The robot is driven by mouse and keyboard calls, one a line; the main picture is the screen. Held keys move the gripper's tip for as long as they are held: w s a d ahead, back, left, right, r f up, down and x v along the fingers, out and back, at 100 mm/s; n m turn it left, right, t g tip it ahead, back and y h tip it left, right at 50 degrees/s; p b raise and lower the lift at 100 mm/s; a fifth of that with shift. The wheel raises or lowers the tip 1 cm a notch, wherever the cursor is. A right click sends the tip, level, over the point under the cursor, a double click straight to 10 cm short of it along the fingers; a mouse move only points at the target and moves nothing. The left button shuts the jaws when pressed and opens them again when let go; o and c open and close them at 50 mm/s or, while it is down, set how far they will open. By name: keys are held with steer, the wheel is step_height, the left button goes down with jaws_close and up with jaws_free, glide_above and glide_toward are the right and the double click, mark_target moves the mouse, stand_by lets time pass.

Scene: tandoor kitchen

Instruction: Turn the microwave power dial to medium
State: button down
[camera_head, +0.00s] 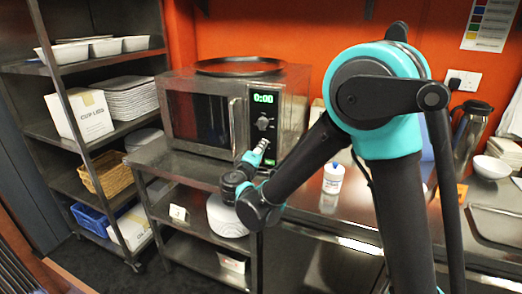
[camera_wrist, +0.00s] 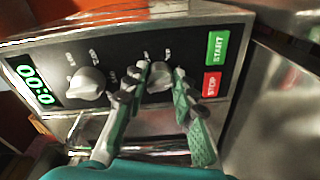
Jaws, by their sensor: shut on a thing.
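The microwave (camera_head: 207,108) stands on a steel counter, its green display reading 0:00. Its control panel has two grey dials. The upper dial (camera_head: 262,123) is free; in the wrist view it is the left dial (camera_wrist: 87,83). My gripper (camera_head: 256,152) is at the lower dial, with its fingers (camera_wrist: 161,82) on either side of that dial (camera_wrist: 159,74), shut on it. Small marks ring both dials, too small to read, so I cannot tell which one is power or where it points.
The green START button (camera_wrist: 217,48) and red STOP button (camera_wrist: 212,84) lie just beyond the gripped dial. The door handle (camera_head: 236,125) is left of the panel. A black pan (camera_head: 239,66) rests on top. A white bottle (camera_head: 333,178) stands on the counter right of the microwave.

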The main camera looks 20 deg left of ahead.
steer(key=shift+r+n+g+h, duration=0.15)
steer(key=shift+n+h, duration=0.1)
steer(key=shift+n, duration=1.75)
steer(key=shift+n+g+h, duration=0.15)
steer(key=shift+n+h, duration=0.1)
steer(key=shift+n, duration=1.75)
steer(key=shift+a, duration=0.1)
steer(key=c, duration=1.2)
jaws_free()
steer(key=shift+s, duration=0.1)
steer(key=s, duration=0.8)
steer(key=s+r, duration=0.1)
steer(key=s, duration=0.2)
steer(key=shift+s+a, duration=0.15)
steer(key=shift+s, duration=0.25)
